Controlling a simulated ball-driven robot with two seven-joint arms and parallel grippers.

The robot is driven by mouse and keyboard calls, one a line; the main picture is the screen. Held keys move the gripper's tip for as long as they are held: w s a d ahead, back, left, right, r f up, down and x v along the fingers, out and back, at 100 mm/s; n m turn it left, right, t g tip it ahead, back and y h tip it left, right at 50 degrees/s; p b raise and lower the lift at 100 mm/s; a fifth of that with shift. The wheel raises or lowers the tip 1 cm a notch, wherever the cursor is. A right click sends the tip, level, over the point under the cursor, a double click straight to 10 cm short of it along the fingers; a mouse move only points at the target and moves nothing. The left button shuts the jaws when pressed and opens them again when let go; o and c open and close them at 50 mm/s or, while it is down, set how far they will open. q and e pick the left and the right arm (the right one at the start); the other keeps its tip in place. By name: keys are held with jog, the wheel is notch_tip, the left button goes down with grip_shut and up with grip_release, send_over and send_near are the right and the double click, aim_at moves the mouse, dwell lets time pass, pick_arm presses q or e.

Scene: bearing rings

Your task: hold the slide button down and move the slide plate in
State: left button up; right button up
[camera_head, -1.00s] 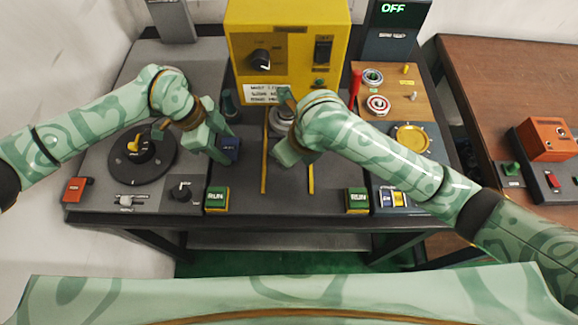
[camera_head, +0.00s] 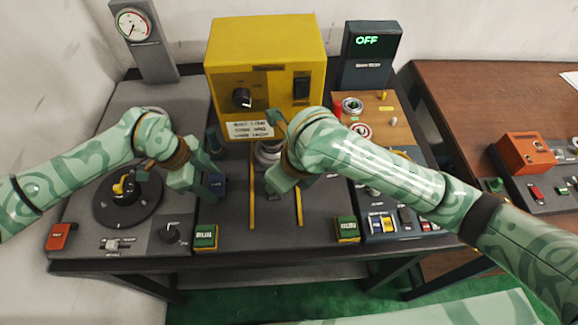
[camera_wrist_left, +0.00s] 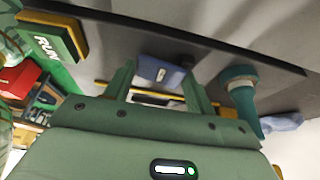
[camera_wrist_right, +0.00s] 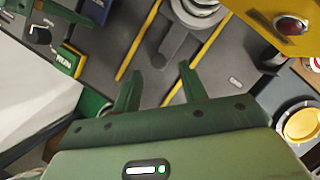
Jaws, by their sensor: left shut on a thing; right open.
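The slide button is a blue block (camera_head: 216,184) on the dark bench left of the yellow rails. My left gripper (camera_head: 208,188) is shut on it; in the left wrist view the blue block (camera_wrist_left: 160,70) shows between the fingertips. The slide plate (camera_wrist_right: 178,42) is a grey strip between the two yellow rails, with a round metal part (camera_wrist_right: 200,8) on its far end. My right gripper (camera_wrist_right: 158,68) is open, its fingers either side of the plate's near end. In the head view my right gripper (camera_head: 280,182) hides much of the plate.
A yellow machine box (camera_head: 265,65) stands behind the rails. Green RUN buttons (camera_head: 205,237) (camera_head: 346,229) sit at the front edge. A black dial (camera_head: 128,205) is at left, a dark display reading OFF (camera_head: 370,55) at back right. The bench between the RUN buttons is clear.

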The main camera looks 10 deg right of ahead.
jog(key=v, duration=0.7)
jog(key=shift+r, duration=0.1)
pick_arm(q)
jog(key=o, duration=1)
jog(key=shift+o, duration=0.2)
jog(key=shift+r, duration=0.1)
jog(key=p+v, duration=0.3)
jog(key=v, duration=1.3)
jog(key=shift+p, duration=0.35)
pick_arm(e)
notch_tip(320, 180, up, 5)
jog(key=shift+s+f, duration=0.15)
jog(key=shift+f, duration=0.05)
pick_arm(q)
jog(key=shift+r, duration=0.1)
pick_arm(e)
jog(key=shift+r, duration=0.1)
